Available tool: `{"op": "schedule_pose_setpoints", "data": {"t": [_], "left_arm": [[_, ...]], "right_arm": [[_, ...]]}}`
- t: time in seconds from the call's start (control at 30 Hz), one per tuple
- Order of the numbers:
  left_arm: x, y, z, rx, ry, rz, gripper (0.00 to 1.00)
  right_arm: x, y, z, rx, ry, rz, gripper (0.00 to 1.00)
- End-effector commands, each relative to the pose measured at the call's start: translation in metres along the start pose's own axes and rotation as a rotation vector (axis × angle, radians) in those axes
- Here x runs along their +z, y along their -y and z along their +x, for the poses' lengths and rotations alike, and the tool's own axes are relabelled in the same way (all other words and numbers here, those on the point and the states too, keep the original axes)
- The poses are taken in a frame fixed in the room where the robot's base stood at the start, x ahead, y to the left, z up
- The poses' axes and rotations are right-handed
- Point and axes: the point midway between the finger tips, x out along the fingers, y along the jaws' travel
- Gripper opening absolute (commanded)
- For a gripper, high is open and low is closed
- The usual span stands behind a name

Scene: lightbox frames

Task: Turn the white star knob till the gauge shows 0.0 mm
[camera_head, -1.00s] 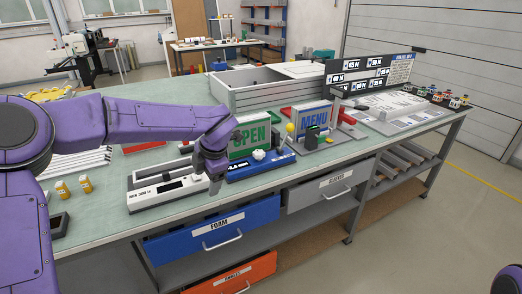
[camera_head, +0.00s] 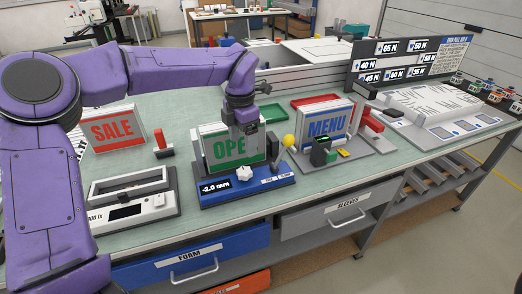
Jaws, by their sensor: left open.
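The white star knob (camera_head: 244,173) sits on the front of a blue fixture (camera_head: 262,190). A sign with green letters, partly hidden, stands upright (camera_head: 224,150) in the fixture behind the knob. My left gripper (camera_head: 250,130) hangs in front of the sign's upper right part, above the knob and apart from it. It is open; its fingertips are hard to make out. My right gripper is not in view.
A yellow ball-topped lever (camera_head: 289,141) stands at the fixture's right. Right of it is a MENU sign (camera_head: 326,124) in another fixture. A grey-white device (camera_head: 130,203) and a red SALE sign (camera_head: 113,129) are at left. A green tray (camera_head: 272,113) lies behind.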

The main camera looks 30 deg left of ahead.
Motion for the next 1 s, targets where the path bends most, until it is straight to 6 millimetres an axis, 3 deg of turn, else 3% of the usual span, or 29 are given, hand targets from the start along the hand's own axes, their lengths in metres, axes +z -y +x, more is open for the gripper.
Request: {"op": "schedule_pose_setpoints", "data": {"t": [0.17, 0.6, 0.97, 1.0], "left_arm": [[-0.005, 0.004, 0.006, 0.002, 0.006, 0.003, 0.75], [0.001, 0.001, 0.095, 0.0, -0.001, 0.003, 0.75], [0.0, 0.0, 0.106, 0.001, 0.0, 0.0, 0.75], [0.0, 0.0, 0.105, 0.001, 0.0, 0.0, 0.62]], "right_arm": [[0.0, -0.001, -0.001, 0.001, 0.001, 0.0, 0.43], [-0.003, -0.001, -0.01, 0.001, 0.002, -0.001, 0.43], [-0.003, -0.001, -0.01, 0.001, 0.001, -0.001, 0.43], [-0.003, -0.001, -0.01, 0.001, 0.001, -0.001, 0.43]]}}
